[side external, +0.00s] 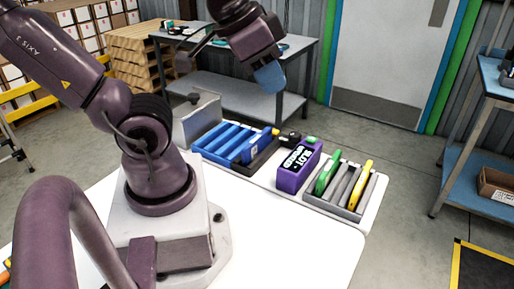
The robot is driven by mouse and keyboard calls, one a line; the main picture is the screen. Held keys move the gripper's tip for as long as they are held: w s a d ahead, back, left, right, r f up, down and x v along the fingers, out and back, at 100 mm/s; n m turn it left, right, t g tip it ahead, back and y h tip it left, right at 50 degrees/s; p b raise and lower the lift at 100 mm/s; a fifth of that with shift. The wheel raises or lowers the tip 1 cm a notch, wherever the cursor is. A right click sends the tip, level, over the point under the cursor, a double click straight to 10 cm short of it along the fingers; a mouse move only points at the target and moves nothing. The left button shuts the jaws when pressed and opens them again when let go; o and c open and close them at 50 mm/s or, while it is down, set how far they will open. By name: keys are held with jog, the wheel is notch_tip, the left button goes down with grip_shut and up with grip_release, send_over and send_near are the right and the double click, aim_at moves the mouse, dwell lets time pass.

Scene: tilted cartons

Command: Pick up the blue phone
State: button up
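My gripper (268,77) hangs high in the upper middle of the side external view, above and behind the trays on the white table. A light blue block shape shows at its lower end; I cannot tell whether this is its fingers or something held. No phone can be clearly made out. A blue slotted tray (212,143) lies on the table, with a blue upright piece (252,149) at its right end, by a dark holder. I cannot tell whether that piece is a phone.
A purple box with a black-and-white label (288,180) stands right of the blue tray. A grey tray (347,213) holds green and yellow items. A grey upright panel (197,120) stands behind left. The white tabletop (290,245) is bare in front.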

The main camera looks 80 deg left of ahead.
jog(key=o, duration=0.6)
jog(key=shift+c, duration=0.2)
jog(key=n+g+y, duration=0.2)
jog(key=n+y, duration=0.1)
jog(key=n, duration=0.6)
send_near(257, 138)
jog(key=x, duration=1.1)
jog(key=shift+a, duration=0.1)
